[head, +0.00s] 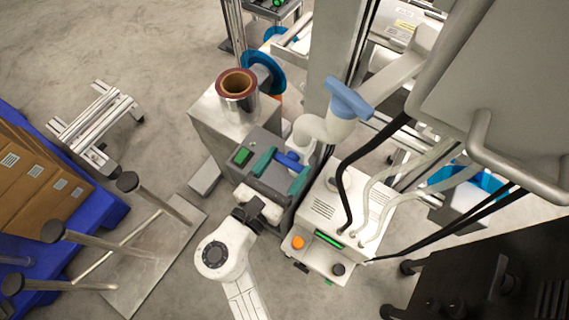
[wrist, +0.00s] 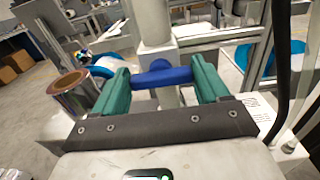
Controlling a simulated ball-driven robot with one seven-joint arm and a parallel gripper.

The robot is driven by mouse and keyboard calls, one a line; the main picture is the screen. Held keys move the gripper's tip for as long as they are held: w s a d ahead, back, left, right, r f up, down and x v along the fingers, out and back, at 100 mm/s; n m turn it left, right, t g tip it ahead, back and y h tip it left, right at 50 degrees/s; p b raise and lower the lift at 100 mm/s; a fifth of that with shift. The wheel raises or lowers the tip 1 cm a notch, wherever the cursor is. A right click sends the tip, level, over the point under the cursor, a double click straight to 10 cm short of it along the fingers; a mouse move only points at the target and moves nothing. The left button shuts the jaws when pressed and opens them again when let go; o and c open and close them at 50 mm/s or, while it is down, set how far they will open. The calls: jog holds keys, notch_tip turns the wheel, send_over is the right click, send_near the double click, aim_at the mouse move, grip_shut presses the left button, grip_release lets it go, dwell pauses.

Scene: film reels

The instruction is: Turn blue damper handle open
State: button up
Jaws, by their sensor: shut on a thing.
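The blue damper handle (head: 288,160) is a short dark blue bar low at the white duct elbow (head: 311,130). In the wrist view the handle (wrist: 162,76) lies crosswise in front of an upright pale pipe (wrist: 154,22). My gripper (head: 281,170) has teal fingers and is shut on the handle, with one finger at each end of the bar. In the wrist view my gripper (wrist: 161,88) shows both fingers against the bar's ends. The finger pads' contact faces are hidden.
A lighter blue hood (head: 348,97) sits on the duct above. A brown-cored film roll (head: 238,84) stands left on a metal box. A white control box (head: 340,225) with an orange knob and black hoses stands to the right.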

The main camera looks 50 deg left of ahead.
jog(key=m+b, duration=0.1)
jog(key=m, duration=0.1)
jog(key=m+b, duration=0.1)
jog(key=m, duration=0.1)
jog(key=shift+d+f+m+b, duration=0.15)
jog(key=shift+m+b, duration=0.25)
jog(key=m+b, duration=0.2)
jog(key=m, duration=0.1)
jog(key=m+b, duration=0.2)
jog(key=m, duration=0.1)
jog(key=m+b, duration=0.2)
jog(key=m, duration=0.1)
jog(key=shift+w+d+f, duration=0.1)
jog(key=shift+f, duration=0.15)
jog(key=shift+m+b, duration=1.65)
jog(key=shift+m, duration=0.35)
jog(key=o, duration=1.1)
jog(key=shift+r, duration=0.1)
jog(key=shift+c, duration=0.2)
jog(key=v, duration=1.1)
jog(key=shift+p, duration=0.45)
